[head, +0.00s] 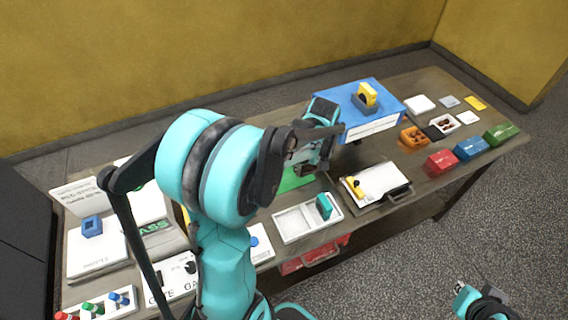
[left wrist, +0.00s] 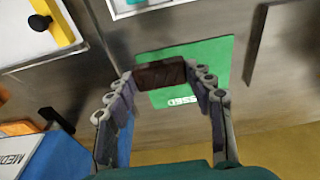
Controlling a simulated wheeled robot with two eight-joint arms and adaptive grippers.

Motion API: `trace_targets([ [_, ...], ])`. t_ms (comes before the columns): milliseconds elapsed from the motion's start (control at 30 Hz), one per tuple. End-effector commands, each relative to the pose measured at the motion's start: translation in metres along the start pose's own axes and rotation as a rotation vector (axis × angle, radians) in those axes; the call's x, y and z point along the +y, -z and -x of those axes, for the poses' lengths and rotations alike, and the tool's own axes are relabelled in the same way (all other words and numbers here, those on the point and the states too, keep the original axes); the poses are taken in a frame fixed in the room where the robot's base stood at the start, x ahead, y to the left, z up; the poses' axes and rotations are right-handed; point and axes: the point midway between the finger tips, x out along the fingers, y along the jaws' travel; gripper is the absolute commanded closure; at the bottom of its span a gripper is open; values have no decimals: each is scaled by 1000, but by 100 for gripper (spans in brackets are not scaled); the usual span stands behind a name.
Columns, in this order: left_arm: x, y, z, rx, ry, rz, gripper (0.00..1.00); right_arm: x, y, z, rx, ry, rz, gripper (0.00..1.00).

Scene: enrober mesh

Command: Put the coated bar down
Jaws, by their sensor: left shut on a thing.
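In the left wrist view the coated bar (left wrist: 160,73) is a dark brown block between the two fingertips of my left gripper (left wrist: 161,77), which is shut on it. Behind it is a green mat (left wrist: 208,58) with white lettering, partly covered by the bar and fingers; I cannot tell the gap between bar and mat. In the head view my left gripper (head: 308,150) is above the table, beside the blue box, and a strip of the green mat (head: 292,182) shows below it. The bar is hidden there. My right gripper (head: 472,296) is at the bottom right, away from the table.
A blue box (head: 340,99) with a yellow and black piece on top stands behind. A white two-compartment tray (head: 292,222) and a white board (head: 385,181) with a yellow handle lie in front.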

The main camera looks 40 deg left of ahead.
Motion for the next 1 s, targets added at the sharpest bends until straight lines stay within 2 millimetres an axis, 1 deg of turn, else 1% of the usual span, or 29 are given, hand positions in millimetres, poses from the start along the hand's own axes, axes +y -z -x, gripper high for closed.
trace_targets([
  [300,-30,59,-56,0,1,5,64,0,-12,-16,0,0,0,100],
  [400,-37,74,-69,0,1,3,64,0,-14,-19,0,0,0,100],
  [500,-42,84,-77,0,0,1,64,0,-15,-21,0,0,0,100],
  [667,-43,88,-84,0,0,-1,64,0,-16,-22,0,0,0,100],
  [900,-43,83,-118,0,0,-1,64,0,-24,-33,0,0,0,100],
  [1000,-43,82,-120,0,0,-1,64,0,-24,-33,0,0,0,100],
])
